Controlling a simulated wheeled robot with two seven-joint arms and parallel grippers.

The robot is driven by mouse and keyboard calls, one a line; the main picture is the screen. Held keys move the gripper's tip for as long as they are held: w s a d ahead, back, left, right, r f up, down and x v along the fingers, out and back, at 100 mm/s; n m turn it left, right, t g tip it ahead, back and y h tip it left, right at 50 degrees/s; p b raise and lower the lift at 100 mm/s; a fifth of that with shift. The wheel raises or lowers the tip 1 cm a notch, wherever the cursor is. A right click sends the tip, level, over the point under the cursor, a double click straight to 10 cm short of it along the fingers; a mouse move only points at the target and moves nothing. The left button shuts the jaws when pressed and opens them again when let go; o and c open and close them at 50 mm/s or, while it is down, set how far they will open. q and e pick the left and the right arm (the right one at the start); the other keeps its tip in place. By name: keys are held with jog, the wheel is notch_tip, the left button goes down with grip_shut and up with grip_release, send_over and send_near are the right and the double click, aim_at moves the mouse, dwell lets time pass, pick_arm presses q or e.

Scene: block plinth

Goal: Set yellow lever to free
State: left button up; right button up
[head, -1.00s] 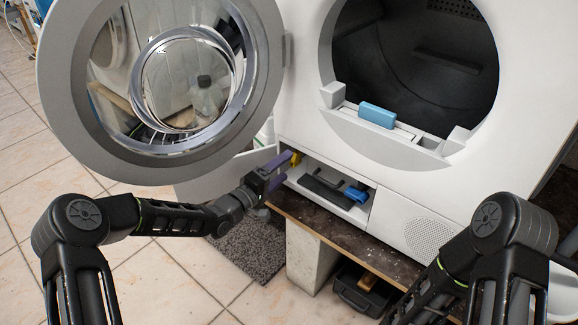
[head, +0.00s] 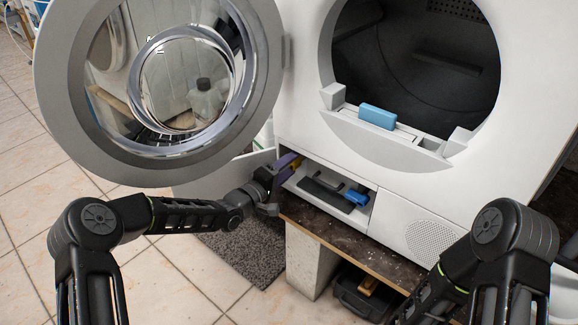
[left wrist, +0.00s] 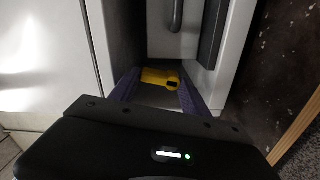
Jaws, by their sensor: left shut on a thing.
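The yellow lever (left wrist: 160,77) is at the left end of the open compartment low on the white machine. In the left wrist view it lies between the two purple fingers of my left gripper (left wrist: 159,86). In the head view the left gripper (head: 287,165) is at the compartment's left edge, shut on the lever, and its fingers hide most of it. Which setting the lever is at cannot be read. My right arm shows at the lower right, but its gripper is out of view.
A blue lever (head: 355,197) and a dark handle (head: 325,192) sit in the same compartment. The open round door (head: 60,90) hangs above my left arm. A blue block (head: 378,116) lies on the drum opening's lower rim. A dark plinth top (head: 345,238) runs below.

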pick_arm(q)
jog(key=c, duration=0.6)
jog(key=shift+a+n, duration=0.15)
jog(key=shift+n, duration=0.65)
jog(key=o, duration=1.4)
jog(key=p+v, duration=0.2)
jog(key=v, duration=0.5)
jog(key=shift+s+a+p, duration=0.25)
jog(key=shift+p, duration=0.1)
